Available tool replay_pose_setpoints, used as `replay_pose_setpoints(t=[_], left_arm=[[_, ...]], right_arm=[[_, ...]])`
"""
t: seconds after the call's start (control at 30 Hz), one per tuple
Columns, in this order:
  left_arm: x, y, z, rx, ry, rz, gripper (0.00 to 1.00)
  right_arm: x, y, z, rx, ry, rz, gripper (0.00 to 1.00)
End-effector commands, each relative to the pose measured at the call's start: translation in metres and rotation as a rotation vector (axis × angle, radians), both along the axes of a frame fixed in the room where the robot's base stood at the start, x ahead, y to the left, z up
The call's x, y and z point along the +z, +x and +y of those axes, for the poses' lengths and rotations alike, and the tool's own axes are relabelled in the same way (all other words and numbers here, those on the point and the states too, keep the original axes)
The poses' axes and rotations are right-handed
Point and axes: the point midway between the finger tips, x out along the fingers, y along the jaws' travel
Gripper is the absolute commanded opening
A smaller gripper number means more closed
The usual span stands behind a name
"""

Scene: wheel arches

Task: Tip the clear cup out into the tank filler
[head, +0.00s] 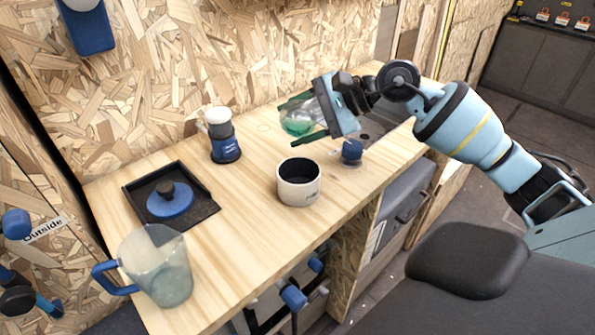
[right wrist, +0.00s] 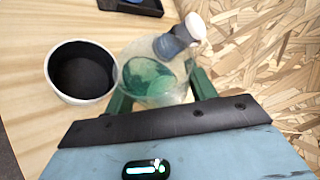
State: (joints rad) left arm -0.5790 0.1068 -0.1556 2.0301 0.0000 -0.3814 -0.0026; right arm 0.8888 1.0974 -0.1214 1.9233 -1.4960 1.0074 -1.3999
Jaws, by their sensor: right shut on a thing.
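My right gripper (head: 314,117) is shut on the clear cup (head: 294,115), with a green finger on either side. The cup holds some green liquid and looks roughly upright, above the worktop. It also shows in the right wrist view (right wrist: 150,75) between the fingers. A white round vessel (head: 298,192), open at the top and dark inside, stands on the worktop; it looks like the tank filler. In the head view the cup is above and behind it. In the right wrist view the vessel (right wrist: 104,90) is left of the cup. My left gripper is not in view.
On the wooden worktop (head: 255,220) are a clear jug with a blue handle (head: 160,268), a black tray (head: 207,206) with a blue lid-like disc (head: 168,200), and a blue-based item with a white top (head: 223,140). A blue knob (head: 352,149) stands right of the vessel. A chipboard wall (head: 200,60) closes the back.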

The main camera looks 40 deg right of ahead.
Motion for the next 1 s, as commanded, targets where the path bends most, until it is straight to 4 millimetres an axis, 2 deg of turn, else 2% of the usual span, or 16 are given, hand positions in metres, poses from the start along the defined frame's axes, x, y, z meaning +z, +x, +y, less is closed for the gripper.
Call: replay_pose_setpoints(t=[0.3, 1.0], left_arm=[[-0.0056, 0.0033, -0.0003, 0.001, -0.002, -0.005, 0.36], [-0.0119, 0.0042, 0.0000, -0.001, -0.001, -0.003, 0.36]], right_arm=[[-0.0047, 0.0000, 0.0000, 0.000, -0.055, -0.071, 0.32], [0.0027, -0.0010, 0.0007, -0.002, -0.142, -0.183, 0.32]])
